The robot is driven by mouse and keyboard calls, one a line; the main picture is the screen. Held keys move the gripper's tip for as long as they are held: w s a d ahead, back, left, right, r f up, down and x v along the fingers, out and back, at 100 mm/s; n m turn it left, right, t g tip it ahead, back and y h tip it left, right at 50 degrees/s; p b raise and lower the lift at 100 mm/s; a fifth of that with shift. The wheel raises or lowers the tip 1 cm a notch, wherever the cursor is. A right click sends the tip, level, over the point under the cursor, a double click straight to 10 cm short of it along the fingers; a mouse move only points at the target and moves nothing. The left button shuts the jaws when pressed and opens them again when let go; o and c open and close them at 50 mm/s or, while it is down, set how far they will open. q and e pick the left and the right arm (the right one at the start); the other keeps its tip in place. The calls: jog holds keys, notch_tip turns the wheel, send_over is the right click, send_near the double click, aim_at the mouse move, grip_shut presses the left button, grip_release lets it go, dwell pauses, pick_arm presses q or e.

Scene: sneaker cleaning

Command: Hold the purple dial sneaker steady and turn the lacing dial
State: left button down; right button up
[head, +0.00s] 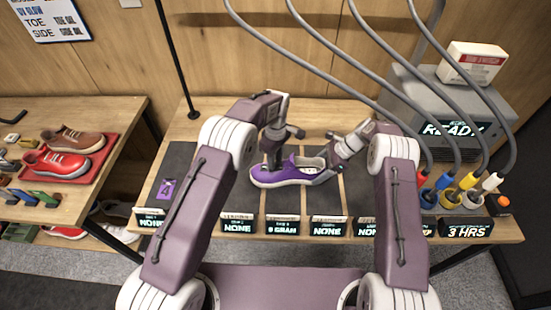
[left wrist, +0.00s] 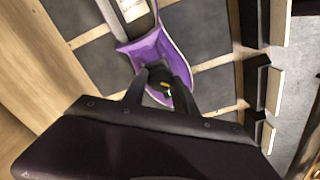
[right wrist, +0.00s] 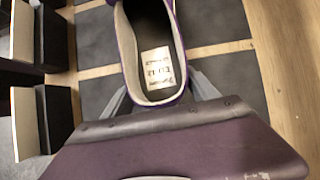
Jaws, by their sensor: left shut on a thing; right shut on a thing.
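The purple sneaker (head: 285,178) with a white sole stands upright on the dark mat, toe to the left in the head view. It also shows in the left wrist view (left wrist: 148,48) and the right wrist view (right wrist: 124,60). My left gripper (head: 273,160) is over the front of the shoe. Its fingers close around a dark dial (left wrist: 168,93) with a small yellow-green spot; the fingers partly hide it. My right gripper (head: 328,170) is shut on the heel, one finger on each side, below the collar. The insole label (right wrist: 158,67) shows inside the opening.
A row of small display signs (head: 282,226) lines the table's front edge. A grey machine (head: 440,105) with hoses and coloured connectors stands at the right. A side table holds a red tray (head: 97,160) with shoes. The mat left of the sneaker is mostly clear.

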pick_arm(q)
jog(key=m, duration=0.5)
jog(key=shift+m, duration=0.3)
jog(key=m, duration=1.3)
jog(key=shift+m, duration=0.3)
jog(key=m, duration=0.9)
jog(key=shift+m, duration=0.4)
jog(key=m, duration=0.9)
jog(key=shift+r+m, duration=0.1)
jog(key=shift+m, duration=0.2)
